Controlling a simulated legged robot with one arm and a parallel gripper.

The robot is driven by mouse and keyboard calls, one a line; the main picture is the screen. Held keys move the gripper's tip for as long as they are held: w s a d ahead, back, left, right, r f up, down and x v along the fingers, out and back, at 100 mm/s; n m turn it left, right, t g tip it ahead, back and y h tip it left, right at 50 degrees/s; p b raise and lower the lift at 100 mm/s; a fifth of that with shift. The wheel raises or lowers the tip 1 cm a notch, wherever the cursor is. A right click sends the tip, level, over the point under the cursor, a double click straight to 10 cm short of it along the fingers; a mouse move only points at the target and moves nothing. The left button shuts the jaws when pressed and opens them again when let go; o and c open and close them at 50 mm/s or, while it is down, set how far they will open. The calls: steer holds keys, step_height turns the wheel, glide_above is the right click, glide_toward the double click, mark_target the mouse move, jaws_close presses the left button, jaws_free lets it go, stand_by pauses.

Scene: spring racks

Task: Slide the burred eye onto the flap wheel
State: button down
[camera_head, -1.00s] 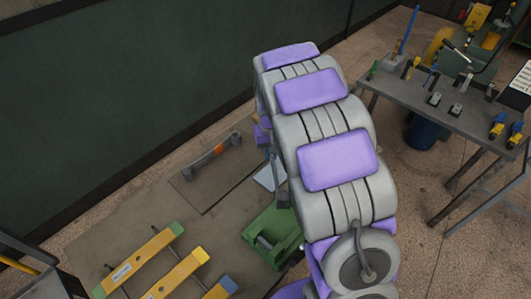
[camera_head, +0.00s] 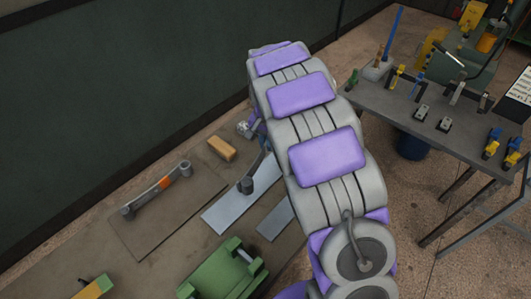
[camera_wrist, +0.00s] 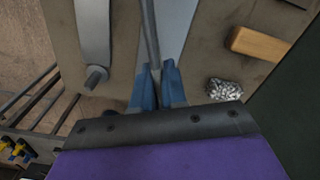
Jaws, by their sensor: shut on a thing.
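In the head view, the arm hides most of the fingers, and the leaf's dark rounded eye (camera_head: 247,186) shows left of the arm above a pale sheet. Burrs on it are too small to see. A bench (camera_head: 420,106) stands at the right with small tools and fittings. I cannot tell which piece is the flap wheel.
Another grey spring (camera_head: 155,190) with an orange band lies on a brown mat. A dark wall (camera_head: 120,90) runs along the left.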

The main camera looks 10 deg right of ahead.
step_height(320, 180, down, 7)
steer(key=w+a+m, duration=0.1)
steer(key=w+m, duration=0.1)
steer(key=m, duration=0.1)
steer(key=shift+r+m+b, duration=0.15)
steer(key=shift+m+b, duration=0.25)
steer(key=shift+b, duration=0.05)
stand_by(1.0)
steer(key=shift+d, duration=0.3)
steer(key=shift+a+p, duration=0.3)
steer(key=shift+s+d+p, duration=0.1)
steer(key=shift+d+p, duration=0.05)
steer(key=shift+p, duration=0.35)
stand_by(1.5)
